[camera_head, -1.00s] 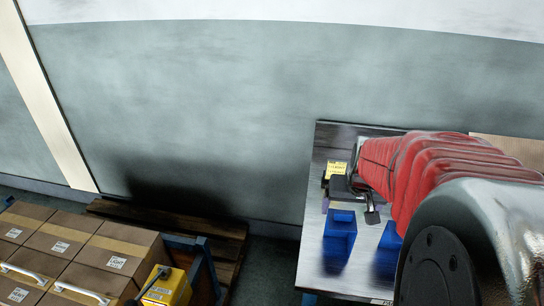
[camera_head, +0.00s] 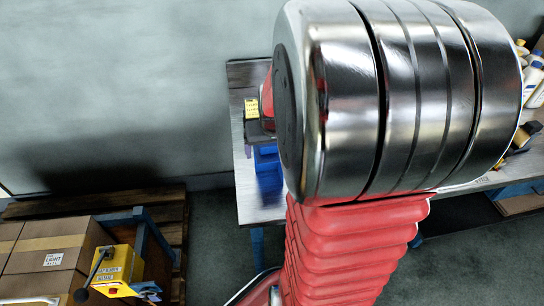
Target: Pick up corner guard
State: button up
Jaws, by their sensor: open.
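I cannot pick out a corner guard with certainty. My arm, with its shiny metal joint and red ribbed sleeve, covers the centre and right of the view. My gripper is hidden behind that joint. A small red part of my arm shows at the joint's left edge, over the metal-topped table (camera_head: 243,190). On the table's left part are a small yellow labelled item (camera_head: 251,108), a dark item (camera_head: 256,131) beside it, and a blue open bin (camera_head: 268,168). The rest of the tabletop there is hidden by my arm.
Bottles (camera_head: 535,80) stand at the table's right end. At lower left, cardboard boxes (camera_head: 55,250) sit beside a blue frame (camera_head: 150,240) and a yellow unit (camera_head: 118,270) with a dark lever. Floor shows between pallet and table.

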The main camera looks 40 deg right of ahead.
jog(key=shift+x, duration=2.45)
jog(key=shift+c, duration=0.3)
jog(key=shift+w, duration=0.1)
jog(key=c, duration=1.1)
